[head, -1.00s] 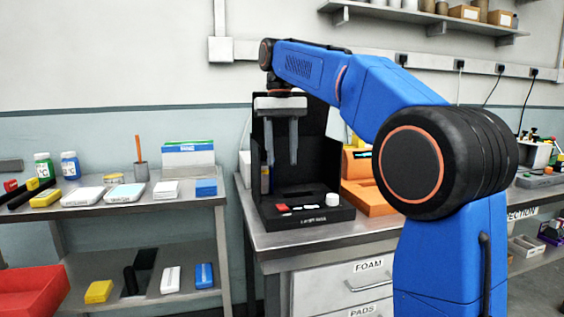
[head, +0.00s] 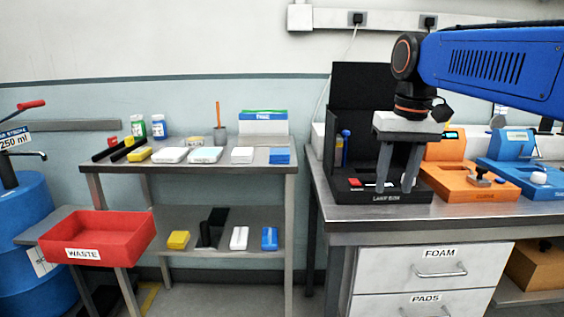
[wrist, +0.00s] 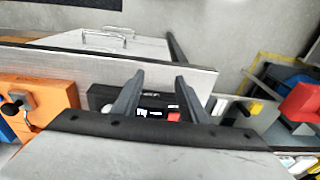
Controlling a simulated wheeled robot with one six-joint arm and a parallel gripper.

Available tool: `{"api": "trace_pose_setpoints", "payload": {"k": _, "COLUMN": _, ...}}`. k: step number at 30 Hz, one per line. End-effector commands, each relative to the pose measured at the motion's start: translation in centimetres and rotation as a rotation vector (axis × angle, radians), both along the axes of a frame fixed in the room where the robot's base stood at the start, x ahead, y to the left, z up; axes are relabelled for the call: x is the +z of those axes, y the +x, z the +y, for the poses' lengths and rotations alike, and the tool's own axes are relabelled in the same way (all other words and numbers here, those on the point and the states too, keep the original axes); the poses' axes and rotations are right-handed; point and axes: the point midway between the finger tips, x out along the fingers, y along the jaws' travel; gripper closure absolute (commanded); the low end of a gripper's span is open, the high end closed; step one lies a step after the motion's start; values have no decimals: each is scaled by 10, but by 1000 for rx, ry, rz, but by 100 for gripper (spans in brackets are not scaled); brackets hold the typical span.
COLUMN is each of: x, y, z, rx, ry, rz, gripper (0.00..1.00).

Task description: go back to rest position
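My gripper (head: 396,180) points down in front of a black box station (head: 352,105) on the right-hand bench. Its two grey fingers are apart, with nothing visible between them. In the wrist view the fingers of my gripper (wrist: 158,97) also stand apart, with parts of the black station showing beyond them. In the head view the gripper covers part of the station's front, and the lettering there is too small to read surely. My blue arm enters from the right edge.
An orange station (head: 467,184) and a blue station (head: 530,178) stand right of the black one. A steel shelf table (head: 283,162) at left bears bottles, boxes and packs. A red waste bin (head: 98,238) and a blue drum (head: 27,240) are further left.

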Motion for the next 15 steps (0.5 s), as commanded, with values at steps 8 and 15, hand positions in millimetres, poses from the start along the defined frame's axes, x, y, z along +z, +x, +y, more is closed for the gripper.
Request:
{"api": "trace_pose_setpoints", "payload": {"k": 8, "x": -65, "y": -68, "z": -18, "rx": -1, "ry": -2, "rz": -105, "gripper": 61}}
{"api": "trace_pose_setpoints", "payload": {"k": 15, "x": -131, "y": -122, "z": -30, "rx": 1, "ry": -9, "rz": -196, "gripper": 61}}
